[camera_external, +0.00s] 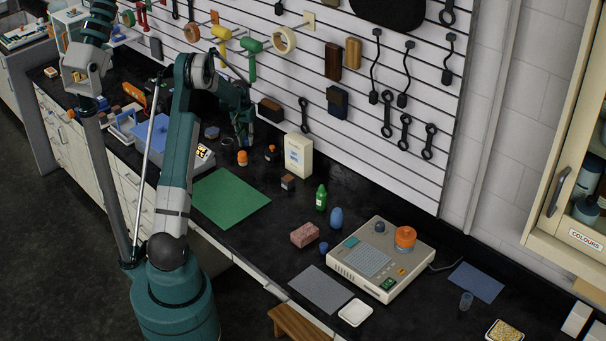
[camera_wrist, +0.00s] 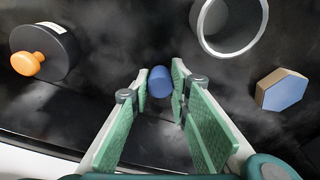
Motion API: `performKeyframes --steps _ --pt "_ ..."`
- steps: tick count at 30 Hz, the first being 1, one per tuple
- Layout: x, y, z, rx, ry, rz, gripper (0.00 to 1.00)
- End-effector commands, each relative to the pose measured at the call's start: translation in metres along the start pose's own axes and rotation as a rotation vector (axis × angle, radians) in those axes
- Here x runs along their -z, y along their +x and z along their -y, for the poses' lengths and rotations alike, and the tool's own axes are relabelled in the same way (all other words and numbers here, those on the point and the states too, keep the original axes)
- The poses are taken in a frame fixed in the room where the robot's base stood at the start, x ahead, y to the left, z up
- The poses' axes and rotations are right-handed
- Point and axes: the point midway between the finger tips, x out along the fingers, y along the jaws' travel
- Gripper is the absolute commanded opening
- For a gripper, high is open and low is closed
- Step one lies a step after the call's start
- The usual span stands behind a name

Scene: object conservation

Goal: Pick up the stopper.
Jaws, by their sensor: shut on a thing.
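The stopper (camera_wrist: 160,82) is a small blue rounded cylinder in the upper middle of the wrist view. My gripper (camera_wrist: 161,84) has green pads on its two fingers. The pads are closed on the stopper from left and right, near the fingertips. In the external view my gripper (camera_external: 246,143) is low over the back left part of the black bench, and the stopper cannot be made out there. Whether the stopper touches the bench is unclear.
In the wrist view a black round container with an orange knob (camera_wrist: 28,63) is at the left, a ring-rimmed vessel (camera_wrist: 205,38) at the top right and a blue-topped hexagonal block (camera_wrist: 283,90) at the right. A cream box (camera_external: 298,155) and green mat (camera_external: 230,198) are nearby.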

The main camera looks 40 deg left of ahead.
Motion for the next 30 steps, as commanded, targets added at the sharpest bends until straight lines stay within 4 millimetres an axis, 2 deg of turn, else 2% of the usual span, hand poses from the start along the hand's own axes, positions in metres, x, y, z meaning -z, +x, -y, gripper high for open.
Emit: performKeyframes --steps 22,30 --pt "0.013 -0.108 0.0 0.0 0.0 0.0 0.1" --pt "-0.019 -0.111 0.013 0.0 -0.002 0.0 0.1"
